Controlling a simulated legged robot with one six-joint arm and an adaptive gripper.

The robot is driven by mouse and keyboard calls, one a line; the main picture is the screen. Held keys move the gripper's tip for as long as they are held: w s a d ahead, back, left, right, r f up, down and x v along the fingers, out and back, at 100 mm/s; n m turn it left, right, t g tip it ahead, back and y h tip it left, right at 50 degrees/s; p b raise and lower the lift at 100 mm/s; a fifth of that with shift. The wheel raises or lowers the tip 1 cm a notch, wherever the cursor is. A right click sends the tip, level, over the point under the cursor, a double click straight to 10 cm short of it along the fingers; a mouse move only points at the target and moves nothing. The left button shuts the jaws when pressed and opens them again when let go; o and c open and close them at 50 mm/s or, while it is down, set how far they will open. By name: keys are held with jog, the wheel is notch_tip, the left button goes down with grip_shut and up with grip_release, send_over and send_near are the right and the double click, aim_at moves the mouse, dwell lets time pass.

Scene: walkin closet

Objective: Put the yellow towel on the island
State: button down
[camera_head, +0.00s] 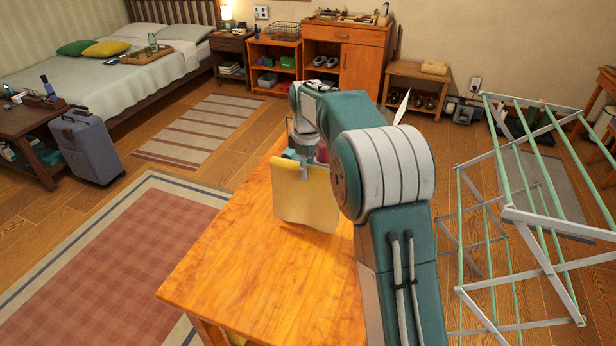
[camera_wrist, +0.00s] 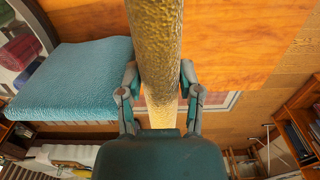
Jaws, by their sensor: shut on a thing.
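The yellow towel (camera_head: 306,195) is a flat folded slab hanging upright from my gripper (camera_head: 290,158) over the wooden island (camera_head: 240,275). Its lower edge is close to the island top; I cannot tell whether it touches. In the wrist view, the towel (camera_wrist: 156,35) shows edge-on as a long yellow strip between the two fingers of my gripper (camera_wrist: 159,75), which are shut on it. The orange wood of the island (camera_wrist: 235,45) spreads beside it. My arm hides the island's right side.
A blue folded cloth (camera_wrist: 75,80) and dark red cloth (camera_wrist: 20,50) lie left in the wrist view. The island's near part is bare. A drying rack (camera_head: 520,215) stands right; a suitcase (camera_head: 87,148) and bed (camera_head: 110,75) are left.

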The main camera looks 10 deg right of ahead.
aim_at(306, 196)
notch_tip(306, 196, down, 3)
jog(key=shift+d+r, duration=0.1)
jog(key=shift+r, duration=0.1)
jog(key=shift+d, duration=0.1)
jog(key=shift+c, duration=1.3)
grip_release()
jog(key=shift+f, duration=0.1)
